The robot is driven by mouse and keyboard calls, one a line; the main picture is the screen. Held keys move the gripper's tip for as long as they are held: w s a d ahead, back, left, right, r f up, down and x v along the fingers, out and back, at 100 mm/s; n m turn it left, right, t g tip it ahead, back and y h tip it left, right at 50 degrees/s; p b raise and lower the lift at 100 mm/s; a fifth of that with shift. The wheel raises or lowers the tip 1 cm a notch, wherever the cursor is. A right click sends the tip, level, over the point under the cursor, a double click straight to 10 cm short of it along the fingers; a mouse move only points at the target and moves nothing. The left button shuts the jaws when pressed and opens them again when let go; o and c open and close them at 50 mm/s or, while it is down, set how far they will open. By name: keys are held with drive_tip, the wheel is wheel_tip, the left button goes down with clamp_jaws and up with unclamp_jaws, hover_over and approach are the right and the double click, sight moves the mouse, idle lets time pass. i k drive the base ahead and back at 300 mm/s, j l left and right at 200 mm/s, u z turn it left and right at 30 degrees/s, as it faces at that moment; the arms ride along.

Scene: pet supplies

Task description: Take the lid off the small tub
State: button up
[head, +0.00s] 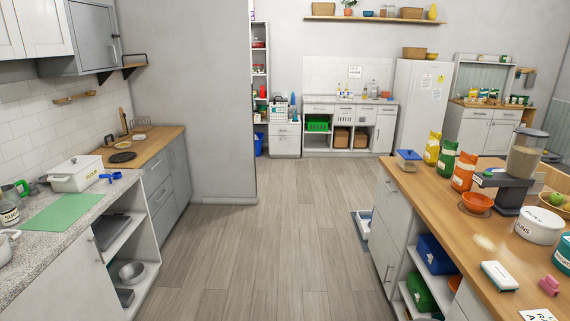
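A small tub (409,165) with a blue lid (408,154) stands at the far left corner of the wooden counter (425,205) on the right. The lid sits on top of the tub, with a small raised part on it. I take this to be the small tub. A larger round white tub (539,228) with dark lettering stands on the same counter, nearer and to the right. My gripper is not in the head view.
The counter also holds several coloured bags (463,172), an orange bowl (477,202), a dispenser (522,165), a blue-and-white block (499,275) and a pink object (549,285). The floor (290,240) between the counters is open. A tray (362,225) lies beside the right cabinet.

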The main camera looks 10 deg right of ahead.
sight(405, 166)
drive_tip(key=i+z, duration=0.45)
drive_tip(key=i, duration=1.7)
drive_tip(key=i+z, duration=0.25)
drive_tip(key=i, duration=0.35)
drive_tip(key=i+j+z, duration=0.1)
drive_tip(key=i+z, duration=0.15)
drive_tip(key=i, duration=0.3)
drive_tip(key=i+j+z, duration=0.25)
drive_tip(key=i, duration=0.3)
drive_tip(key=i+l+z, duration=0.15)
drive_tip(key=i, duration=0.3)
drive_tip(key=i+l+z, duration=0.1)
drive_tip(key=i, duration=0.3)
drive_tip(key=l, duration=0.1)
